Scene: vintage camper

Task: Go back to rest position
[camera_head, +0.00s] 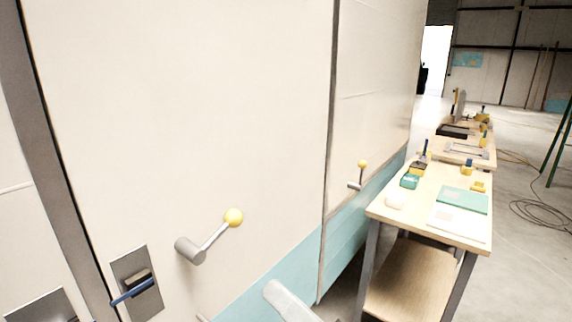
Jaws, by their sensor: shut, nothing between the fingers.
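My gripper does not show in the head view. The cream camper wall (190,110) with a pale blue lower band (275,280) fills the left and middle of the picture. A grey crank handle with a yellow ball knob (233,217) sticks out from it. A second, smaller crank with a yellow knob (363,164) is farther along the wall. A metal latch plate (137,280) with a blue-edged lever is at the lower left.
A wooden workbench (412,200) stands at the right, close to the wall. More tables stand behind.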

